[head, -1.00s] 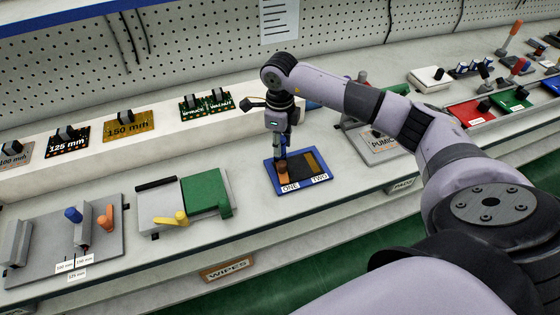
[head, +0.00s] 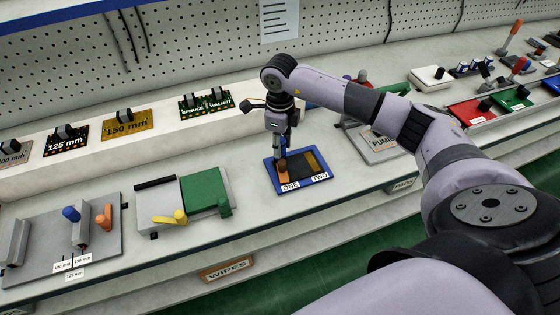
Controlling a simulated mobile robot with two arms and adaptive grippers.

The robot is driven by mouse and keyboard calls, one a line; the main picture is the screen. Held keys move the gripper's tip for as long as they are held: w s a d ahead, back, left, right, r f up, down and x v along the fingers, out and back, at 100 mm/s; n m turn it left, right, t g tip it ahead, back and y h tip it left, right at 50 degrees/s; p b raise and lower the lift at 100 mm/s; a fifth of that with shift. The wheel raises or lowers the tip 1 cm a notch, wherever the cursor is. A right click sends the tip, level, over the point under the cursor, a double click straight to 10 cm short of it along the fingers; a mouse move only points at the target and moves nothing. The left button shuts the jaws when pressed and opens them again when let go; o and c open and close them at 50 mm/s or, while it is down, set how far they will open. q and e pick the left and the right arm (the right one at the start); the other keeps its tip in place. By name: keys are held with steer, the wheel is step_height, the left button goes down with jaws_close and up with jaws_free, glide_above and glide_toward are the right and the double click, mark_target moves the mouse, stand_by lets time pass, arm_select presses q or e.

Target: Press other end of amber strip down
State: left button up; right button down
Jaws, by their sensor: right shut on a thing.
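A blue tray (head: 326,178) labelled ONE and TWO lies on the bench with a dark area inside. An amber-brown strip (head: 314,161) lies along its right side, over TWO. My right gripper (head: 281,150) points down over the tray's left side. It is shut on a small orange-brown piece (head: 283,171), which stands over the ONE side and looks to touch the tray. The fingers and wrist hide part of it, and I cannot tell whether it is part of a strip. My left gripper is out of view.
Left of the tray is a grey fixture with a green plate (head: 204,193) and yellow handle (head: 171,218). A grey plate with blue and orange knobs (head: 58,240) lies further left. Boards stand on the ledge behind.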

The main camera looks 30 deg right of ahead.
steer(key=shift+s+f, duration=0.1)
steer(key=shift+f, duration=0.1)
stand_by(0.3)
steer(key=shift+r+p, duration=0.6)
steer(key=shift+r, duration=0.25)
steer(key=shift+r+p, duration=1.55)
steer(key=shift+r, duration=1.2)
